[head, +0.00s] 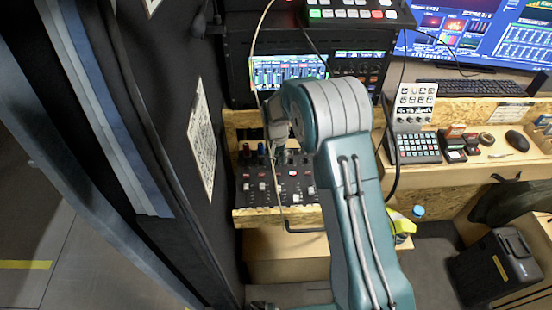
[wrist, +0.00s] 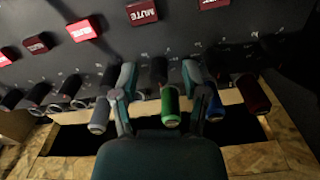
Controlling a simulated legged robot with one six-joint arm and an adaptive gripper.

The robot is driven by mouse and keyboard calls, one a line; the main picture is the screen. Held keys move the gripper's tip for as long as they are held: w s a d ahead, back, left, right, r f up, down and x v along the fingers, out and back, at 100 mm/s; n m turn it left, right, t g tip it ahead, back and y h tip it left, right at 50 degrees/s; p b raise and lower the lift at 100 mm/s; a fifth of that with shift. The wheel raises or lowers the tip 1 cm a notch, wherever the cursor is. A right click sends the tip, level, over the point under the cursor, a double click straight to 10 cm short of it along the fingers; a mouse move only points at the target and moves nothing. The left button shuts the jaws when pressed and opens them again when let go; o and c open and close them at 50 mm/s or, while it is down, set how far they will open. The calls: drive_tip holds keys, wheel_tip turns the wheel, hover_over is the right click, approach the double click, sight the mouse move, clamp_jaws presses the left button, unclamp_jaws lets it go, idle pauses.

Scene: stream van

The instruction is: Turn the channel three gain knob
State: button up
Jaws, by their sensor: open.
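The mixer panel (head: 270,187) stands in a wooden frame below the rack, with rows of knobs and buttons. In the wrist view, a green knob (wrist: 170,107) points out between the two fingers of my open gripper (wrist: 158,76). A grey knob (wrist: 99,116) is just left of the left finger, and a blue knob (wrist: 214,106) is just right of the right finger. A dark red knob (wrist: 252,95) is farther right. I cannot read which knob is channel three, nor tell whether a finger touches one. In the head view, my arm partly hides the panel and gripper.
Red MUTE buttons (wrist: 142,12) line the panel beyond the knobs. A wooden edge (wrist: 70,168) runs along the panel. A black wall (head: 170,110) is close on the left. A desk with a keypad (head: 415,147) and keyboard (head: 465,88) is at right.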

drive_tip(key=shift+f, duration=0.1)
drive_tip(key=shift+c, duration=0.3)
clamp_jaws()
drive_tip(key=shift+n, duration=1.4)
drive_tip(key=shift+o, duration=0.3)
unclamp_jaws()
